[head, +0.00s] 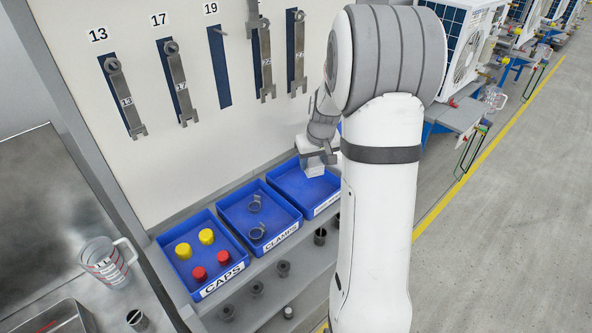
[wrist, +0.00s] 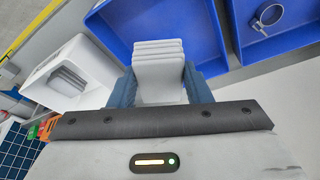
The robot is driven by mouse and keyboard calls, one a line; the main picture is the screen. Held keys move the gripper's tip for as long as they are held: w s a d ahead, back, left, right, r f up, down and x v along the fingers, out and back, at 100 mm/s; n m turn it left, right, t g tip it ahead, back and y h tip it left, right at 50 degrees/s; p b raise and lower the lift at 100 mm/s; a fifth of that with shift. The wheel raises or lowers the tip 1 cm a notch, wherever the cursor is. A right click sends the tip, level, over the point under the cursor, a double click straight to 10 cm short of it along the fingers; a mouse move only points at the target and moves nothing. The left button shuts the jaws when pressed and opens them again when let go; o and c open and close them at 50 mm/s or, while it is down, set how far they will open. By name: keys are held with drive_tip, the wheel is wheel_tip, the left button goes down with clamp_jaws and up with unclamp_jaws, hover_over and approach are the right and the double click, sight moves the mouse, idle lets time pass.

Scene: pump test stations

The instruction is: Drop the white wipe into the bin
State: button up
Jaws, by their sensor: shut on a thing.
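The white wipe (wrist: 158,78) is a folded, layered white block between the two blue fingers of my gripper (wrist: 158,72) in the wrist view. In the head view the wipe (head: 313,171) shows as a small white block under my gripper (head: 318,157), over the right-hand blue tray (head: 281,183). My gripper is shut on it. In the wrist view this blue tray (wrist: 205,30) lies beyond the wipe, and its visible floor is bare. No separate bin is clearly identifiable; my arm hides part of the head view.
A white box (wrist: 92,97) with a stack of folded pieces stands at left in the wrist view. The clamps tray (head: 290,217) and caps tray (head: 182,273) sit left of the right-hand tray. Wrenches hang on the wall board (head: 140,60) behind. A clear jug (head: 103,262) stands at far left.

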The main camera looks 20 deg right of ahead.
drive_tip(key=shift+w+f, duration=0.25)
drive_tip(key=shift+w, duration=0.15)
drive_tip(key=shift+f+b, duration=1.75)
drive_tip(key=shift+f, duration=1)
drive_tip(key=shift+s, duration=0.1)
drive_tip(key=o, duration=1.2)
drive_tip(key=shift+r, duration=0.1)
drive_tip(key=shift+b+v, duration=0.65)
drive_tip(key=shift+v, duration=3.2)
